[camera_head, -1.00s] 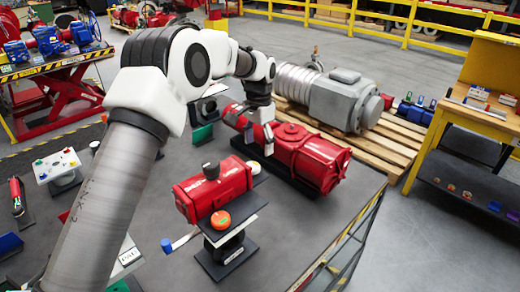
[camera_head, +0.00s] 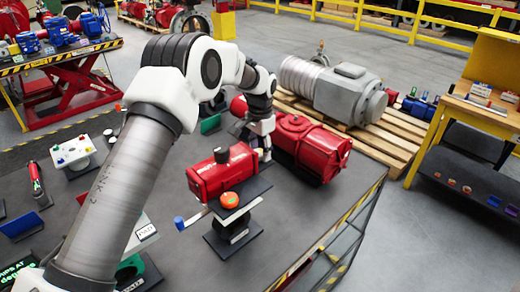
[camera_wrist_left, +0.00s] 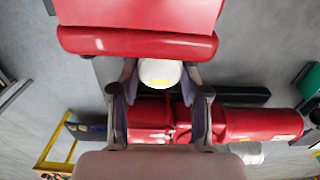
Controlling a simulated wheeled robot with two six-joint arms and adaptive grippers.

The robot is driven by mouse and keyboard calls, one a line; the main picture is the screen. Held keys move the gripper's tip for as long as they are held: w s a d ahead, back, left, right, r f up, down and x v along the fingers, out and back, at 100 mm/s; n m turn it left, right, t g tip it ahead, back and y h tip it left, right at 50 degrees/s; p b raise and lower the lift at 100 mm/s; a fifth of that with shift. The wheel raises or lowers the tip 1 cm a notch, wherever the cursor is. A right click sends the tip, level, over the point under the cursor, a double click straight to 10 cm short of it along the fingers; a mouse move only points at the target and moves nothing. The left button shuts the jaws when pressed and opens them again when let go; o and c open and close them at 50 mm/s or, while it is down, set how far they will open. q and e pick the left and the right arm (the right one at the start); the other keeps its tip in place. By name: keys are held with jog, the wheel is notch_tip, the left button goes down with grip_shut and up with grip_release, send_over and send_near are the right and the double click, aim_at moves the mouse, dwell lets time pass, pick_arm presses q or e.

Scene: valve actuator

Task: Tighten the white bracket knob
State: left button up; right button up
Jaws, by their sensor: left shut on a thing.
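The white bracket knob (camera_wrist_left: 160,73) shows in the left wrist view as a round white cap with a yellow mark, beside the end of a red body (camera_wrist_left: 140,42). My left gripper (camera_wrist_left: 157,82) has a finger on each side of the knob and is shut on it. In the head view my left gripper (camera_head: 264,150) is at the right end of the small red actuator (camera_head: 222,175), which sits on a dark stand. The gripper mostly hides the knob there. My right gripper is not in view.
A large red actuator (camera_head: 310,147) lies just right of my left gripper. An orange round knob (camera_head: 229,200) and a blue-ended lever (camera_head: 180,222) are at the small actuator's front. A grey motor (camera_head: 350,95) lies on a pallet behind. The grey tabletop's front right is clear.

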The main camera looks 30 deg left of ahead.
pick_arm(q)
jog(key=shift+r+m, duration=0.15)
jog(key=shift+m, duration=0.15)
jog(key=m, duration=0.4)
jog(key=shift+r, duration=0.1)
jog(key=shift+r+m, duration=0.2)
jog(key=shift+m, duration=1.9)
jog(key=o, duration=1.1)
jog(key=shift+c, duration=0.2)
jog(key=shift+o, duration=0.4)
jog(key=shift+s+a, duration=0.2)
jog(key=shift+a, duration=0.05)
jog(key=shift+d+f, duration=0.1)
jog(key=shift+f, duration=0.05)
jog(key=shift+d+f, duration=0.1)
jog(key=shift+f, duration=0.15)
jog(key=shift+r, duration=0.1)
